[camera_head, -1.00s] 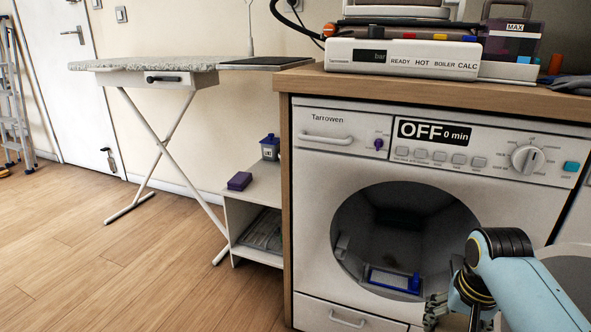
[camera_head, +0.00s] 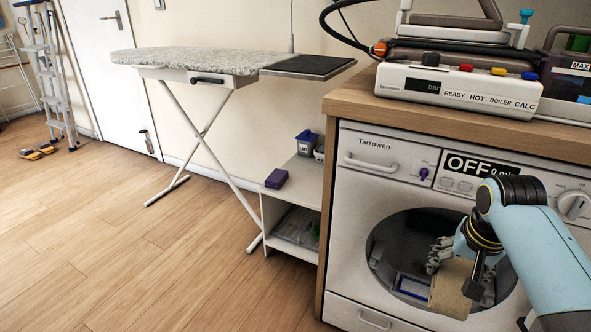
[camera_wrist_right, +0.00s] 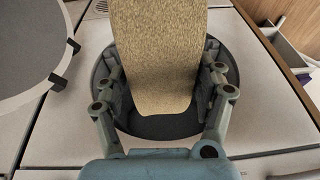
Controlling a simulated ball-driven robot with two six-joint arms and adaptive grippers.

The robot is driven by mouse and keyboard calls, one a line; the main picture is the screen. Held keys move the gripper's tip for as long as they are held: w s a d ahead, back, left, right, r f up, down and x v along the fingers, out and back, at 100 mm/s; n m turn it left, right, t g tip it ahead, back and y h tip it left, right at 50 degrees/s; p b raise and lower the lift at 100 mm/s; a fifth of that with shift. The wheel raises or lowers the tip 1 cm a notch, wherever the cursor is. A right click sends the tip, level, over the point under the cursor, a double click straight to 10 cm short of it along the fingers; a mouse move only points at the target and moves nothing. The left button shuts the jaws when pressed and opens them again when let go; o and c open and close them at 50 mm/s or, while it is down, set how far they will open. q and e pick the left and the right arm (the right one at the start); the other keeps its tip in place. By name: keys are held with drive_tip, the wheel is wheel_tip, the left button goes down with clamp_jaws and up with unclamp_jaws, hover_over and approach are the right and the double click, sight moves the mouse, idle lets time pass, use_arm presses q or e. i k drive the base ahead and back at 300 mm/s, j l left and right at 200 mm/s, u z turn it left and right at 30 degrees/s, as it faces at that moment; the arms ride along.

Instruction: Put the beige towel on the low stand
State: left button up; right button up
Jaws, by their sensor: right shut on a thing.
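The beige towel (camera_head: 449,293) hangs folded from my right gripper (camera_head: 459,270), in front of the washing machine's round opening. In the right wrist view the towel (camera_wrist_right: 160,55) fills the space between the two fingers of the right gripper (camera_wrist_right: 163,85), which is shut on it. The low stand (camera_head: 303,180) appears to be the small white shelf unit left of the washing machine, apart from the gripper. A purple block (camera_head: 276,179) and a blue-lidded tub (camera_head: 306,143) are on its top. My left gripper is out of view.
The washing machine (camera_head: 350,215) sits under a wooden counter (camera_head: 345,101) bearing a steam iron station (camera_head: 455,88). An ironing board (camera_head: 190,60) stands behind and left of the stand.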

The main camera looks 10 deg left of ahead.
sight(310, 179)
drive_tip(key=i+j+u, duration=0.2)
drive_tip(key=u, duration=0.25)
drive_tip(key=i+j+u, duration=0.25)
drive_tip(key=u, duration=0.15)
drive_tip(key=i+j+u, duration=0.15)
drive_tip(key=i+u, duration=0.15)
drive_tip(key=u, duration=0.15)
drive_tip(key=i+j+u, duration=0.1)
drive_tip(key=i, duration=0.65)
drive_tip(key=i+z, duration=0.2)
drive_tip(key=z, duration=0.2)
drive_tip(key=i+j+z, duration=0.15)
drive_tip(key=z, duration=0.3)
drive_tip(key=i+j+z, duration=0.2)
drive_tip(key=z, duration=0.2)
drive_tip(key=i+j+z, duration=0.2)
drive_tip(key=z, duration=0.2)
